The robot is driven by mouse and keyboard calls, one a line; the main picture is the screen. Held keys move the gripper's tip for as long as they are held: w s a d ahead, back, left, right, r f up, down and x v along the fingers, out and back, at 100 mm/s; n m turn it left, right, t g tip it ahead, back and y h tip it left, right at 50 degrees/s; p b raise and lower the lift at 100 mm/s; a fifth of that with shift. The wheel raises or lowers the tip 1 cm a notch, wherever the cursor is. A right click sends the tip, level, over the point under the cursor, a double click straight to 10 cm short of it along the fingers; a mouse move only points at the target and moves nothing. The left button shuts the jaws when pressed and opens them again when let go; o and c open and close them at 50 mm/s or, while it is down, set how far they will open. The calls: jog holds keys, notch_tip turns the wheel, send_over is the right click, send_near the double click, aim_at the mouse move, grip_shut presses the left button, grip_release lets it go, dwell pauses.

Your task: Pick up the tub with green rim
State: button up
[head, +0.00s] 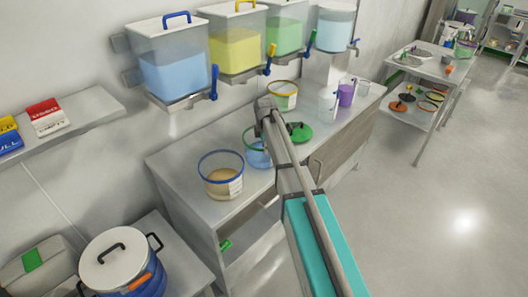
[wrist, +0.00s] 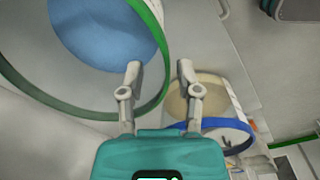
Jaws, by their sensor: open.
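The tub with green rim (wrist: 22,92) fills the upper left of the wrist view, clear-walled with blue contents. In the head view this tub (head: 259,159) stands on the counter, partly hidden by my arm. My gripper (wrist: 158,68) is open, its two fingers apart with nothing visible held between them. The left finger overlaps the green rim in the wrist view; whether it touches cannot be told. My fingers are not clearly visible in the head view.
A blue-rimmed tub (head: 221,175) with tan contents stands close beside it; it also shows in the wrist view (wrist: 236,131). A green lid (head: 300,133) and another tub (head: 283,101) are farther along the counter (head: 182,164). Dispensers hang above.

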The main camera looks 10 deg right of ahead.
aim_at(265, 157)
jog(key=shift+w+d+f+b, duration=0.15)
jog(key=shift+f+b, duration=2)
jog(key=shift+f, duration=0.25)
grip_shut()
